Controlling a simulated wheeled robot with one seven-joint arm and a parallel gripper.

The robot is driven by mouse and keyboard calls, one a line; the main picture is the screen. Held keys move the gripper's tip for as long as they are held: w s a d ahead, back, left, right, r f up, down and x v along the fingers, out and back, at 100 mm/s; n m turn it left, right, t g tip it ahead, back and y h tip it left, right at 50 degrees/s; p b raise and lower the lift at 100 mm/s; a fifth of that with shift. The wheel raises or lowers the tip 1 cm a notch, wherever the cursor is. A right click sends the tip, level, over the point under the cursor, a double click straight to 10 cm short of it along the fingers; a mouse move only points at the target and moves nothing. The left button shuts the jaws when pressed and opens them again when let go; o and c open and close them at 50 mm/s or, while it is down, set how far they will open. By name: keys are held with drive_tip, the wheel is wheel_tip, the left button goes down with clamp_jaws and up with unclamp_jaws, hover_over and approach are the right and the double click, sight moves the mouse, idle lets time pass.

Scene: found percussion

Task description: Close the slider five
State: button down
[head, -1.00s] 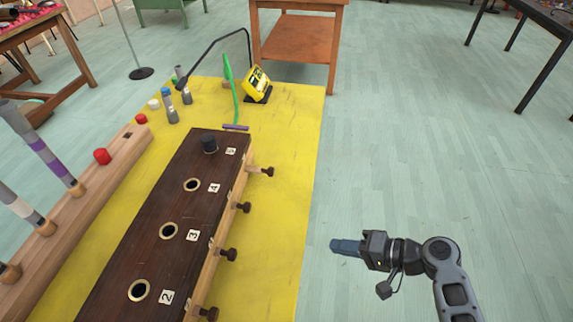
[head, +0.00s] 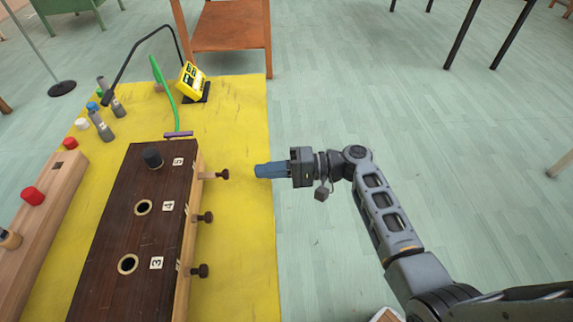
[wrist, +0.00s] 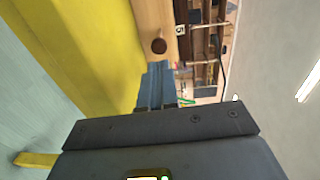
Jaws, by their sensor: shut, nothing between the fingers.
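Slider five is a dark knob (head: 222,174) on a pale wooden rod that sticks out of the right side of the dark wooden box (head: 130,235), beside the label 5 (head: 178,161). Its rod shows more length than those of the knobs below it. My gripper (head: 257,171) is shut and empty, to the right of this knob, pointing left at it with a small gap. In the wrist view, the knob (wrist: 159,46) shows just beyond the blue fingertips (wrist: 158,66), near the label 5.
Knobs of sliders four (head: 207,217) and three (head: 201,271) stick out below on the same side. A black plug (head: 152,157) stands on the box top. A yellow device (head: 192,80) and a green strip (head: 163,88) stand behind.

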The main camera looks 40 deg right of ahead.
sight(222, 175)
drive_tip(key=p+x, duration=0.1)
drive_tip(key=x, duration=0.4)
drive_tip(key=shift+w+a, duration=0.15)
drive_tip(key=shift+a, duration=0.1)
drive_tip(key=shift+a+f, duration=0.1)
drive_tip(key=shift+a, duration=0.05)
